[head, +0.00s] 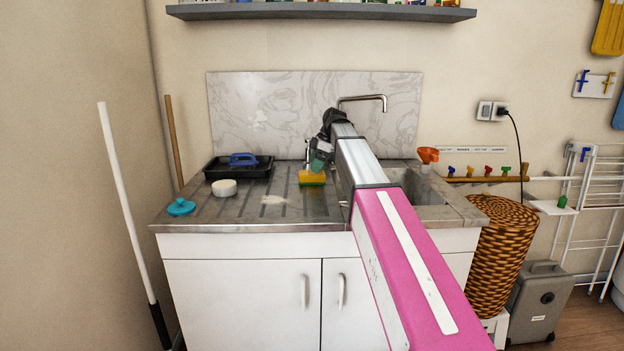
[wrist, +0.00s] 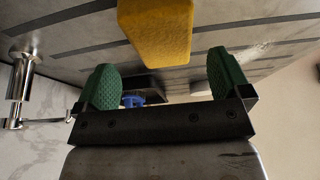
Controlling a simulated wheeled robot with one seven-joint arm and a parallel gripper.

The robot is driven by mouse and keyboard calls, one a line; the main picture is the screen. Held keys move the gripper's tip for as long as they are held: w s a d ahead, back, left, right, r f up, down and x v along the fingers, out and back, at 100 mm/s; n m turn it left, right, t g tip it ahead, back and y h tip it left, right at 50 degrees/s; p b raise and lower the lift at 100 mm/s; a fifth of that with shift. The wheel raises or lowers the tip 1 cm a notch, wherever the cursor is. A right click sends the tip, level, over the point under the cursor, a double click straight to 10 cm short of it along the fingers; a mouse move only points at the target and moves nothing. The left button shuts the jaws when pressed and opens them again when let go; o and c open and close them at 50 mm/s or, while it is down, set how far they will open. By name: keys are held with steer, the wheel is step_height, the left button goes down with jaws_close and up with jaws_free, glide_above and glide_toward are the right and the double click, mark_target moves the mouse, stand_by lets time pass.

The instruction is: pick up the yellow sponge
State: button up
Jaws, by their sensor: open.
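The yellow sponge (head: 312,178) lies on the metal drainboard just left of the sink, with a green layer on its lower side in the head view. In the wrist view the sponge (wrist: 158,32) is a yellow block beyond the fingers, between their lines. My gripper (head: 320,163) is above and close to the sponge in the head view. In the wrist view my gripper (wrist: 164,80) has its two green padded fingers wide apart with nothing between them. The sponge appears apart from both fingers.
A black tray (head: 225,172) with a blue-handled brush (head: 243,159) stands left of the sponge. A white round item (head: 224,188) and a teal lid-like item (head: 181,207) lie nearer the front. The sink faucet (head: 362,99) rises behind my arm.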

mark_target(312, 174)
steer(key=shift+s+x, duration=0.2)
steer(key=shift+x, duration=2.15)
steer(key=shift+d+f, duration=0.15)
steer(key=shift+f, duration=0.15)
steer(key=c, duration=1)
